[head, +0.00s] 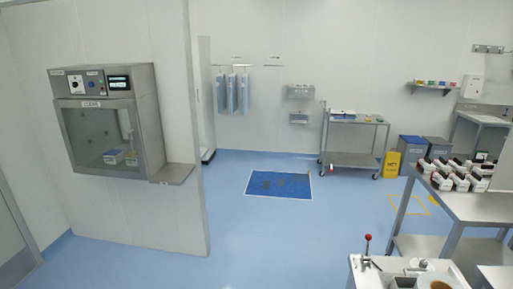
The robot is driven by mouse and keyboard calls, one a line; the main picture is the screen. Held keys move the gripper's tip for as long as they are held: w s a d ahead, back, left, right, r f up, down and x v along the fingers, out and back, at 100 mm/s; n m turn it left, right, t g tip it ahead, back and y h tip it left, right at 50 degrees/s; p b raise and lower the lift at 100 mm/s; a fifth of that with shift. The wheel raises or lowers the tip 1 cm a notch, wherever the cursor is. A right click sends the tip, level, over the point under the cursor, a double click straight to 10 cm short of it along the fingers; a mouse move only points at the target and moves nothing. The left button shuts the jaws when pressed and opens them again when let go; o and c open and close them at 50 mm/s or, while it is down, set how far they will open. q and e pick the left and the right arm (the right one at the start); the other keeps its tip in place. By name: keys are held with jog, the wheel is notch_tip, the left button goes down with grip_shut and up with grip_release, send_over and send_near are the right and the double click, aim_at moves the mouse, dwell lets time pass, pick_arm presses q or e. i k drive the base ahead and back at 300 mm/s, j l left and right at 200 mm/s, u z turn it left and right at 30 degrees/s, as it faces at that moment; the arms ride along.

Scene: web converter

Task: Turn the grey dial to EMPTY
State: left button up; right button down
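A steel pass-through cabinet (107,122) with a glass door is set in the white partition wall at the left. Its top panel carries a small round dark dial (75,86) on a white plate, a blue button (97,86) and a dark lit display (118,83). The dial's colour, pointer and lettering are too small to read, and I cannot tell whether it is the grey dial. No EMPTY mark is legible. A label below the panel seems to read CLEAR. Neither of my grippers is in view.
A steel machine (410,270) with a red-knobbed lever (367,240) stands at the bottom right, cut off by the frame. A steel table (480,205) with several white-and-dark boxes is beside it. The blue floor (235,225) is open around a blue mat (280,186).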

aim_at(423, 264)
jog(key=z, duration=0.5)
jog(key=k+l+z, duration=0.1)
jog(key=z, duration=0.35)
jog(key=l+z, duration=0.1)
jog(key=z, duration=0.4)
jog(key=l+z, duration=0.1)
jog(key=z, duration=0.4)
jog(key=k, duration=0.7)
jog(key=z, duration=1.75)
jog(key=j, duration=1.15)
jog(key=j+z, duration=0.1)
jog(key=j, duration=1)
jog(key=k+j, duration=0.1)
jog(key=j, duration=1.05)
jog(key=j+z, duration=0.1)
jog(key=j, duration=1.05)
